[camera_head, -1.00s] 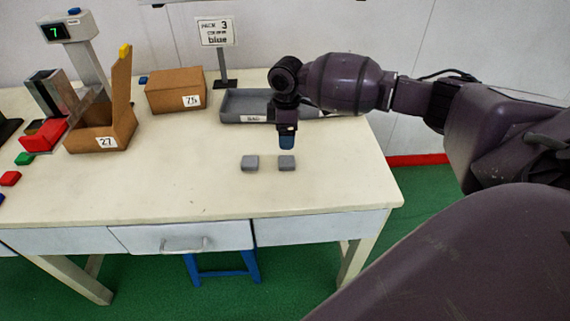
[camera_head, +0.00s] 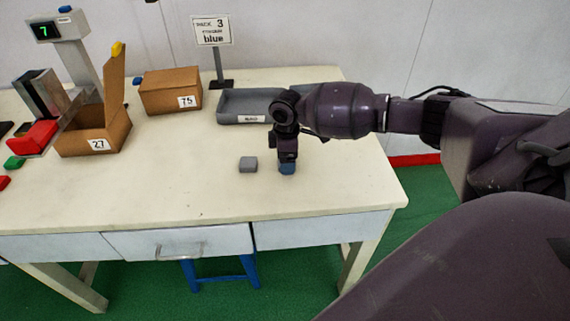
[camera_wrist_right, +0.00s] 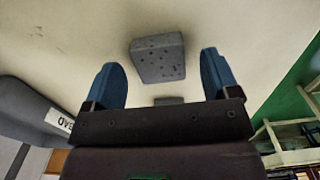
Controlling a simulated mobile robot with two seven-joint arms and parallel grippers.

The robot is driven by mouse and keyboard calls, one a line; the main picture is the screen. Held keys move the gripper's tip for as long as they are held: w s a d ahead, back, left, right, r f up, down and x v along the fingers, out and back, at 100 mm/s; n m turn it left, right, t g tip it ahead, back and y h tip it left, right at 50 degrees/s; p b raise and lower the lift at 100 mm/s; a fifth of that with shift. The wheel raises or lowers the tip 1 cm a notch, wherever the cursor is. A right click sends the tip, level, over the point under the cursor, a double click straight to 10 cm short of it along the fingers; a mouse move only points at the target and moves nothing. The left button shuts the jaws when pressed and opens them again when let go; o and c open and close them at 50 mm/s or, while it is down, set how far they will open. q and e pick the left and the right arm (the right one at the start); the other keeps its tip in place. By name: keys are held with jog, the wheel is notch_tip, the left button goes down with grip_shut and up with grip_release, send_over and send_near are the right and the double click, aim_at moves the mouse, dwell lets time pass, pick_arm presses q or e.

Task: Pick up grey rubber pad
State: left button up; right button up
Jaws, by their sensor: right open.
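Two small grey rubber pads lie on the white table. The left pad (camera_head: 248,164) lies in the open, left of my right gripper (camera_head: 287,168). The right pad is hidden behind the gripper in the head view. In the right wrist view a speckled grey pad (camera_wrist_right: 158,58) lies between the two blue fingertips, with gaps at both sides. The other pad (camera_wrist_right: 168,100) is partly covered by the gripper body. My right gripper is open and empty, pointing down low over the right pad. My left gripper is not in view.
A grey tray labelled BAD (camera_head: 232,104) stands behind the gripper. The table front (camera_head: 180,195) is clear.

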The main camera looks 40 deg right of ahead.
jog(key=shift+f, duration=0.6)
jog(key=shift+r, duration=0.1)
jog(key=c, duration=1)
jog(key=shift+r, duration=0.1)
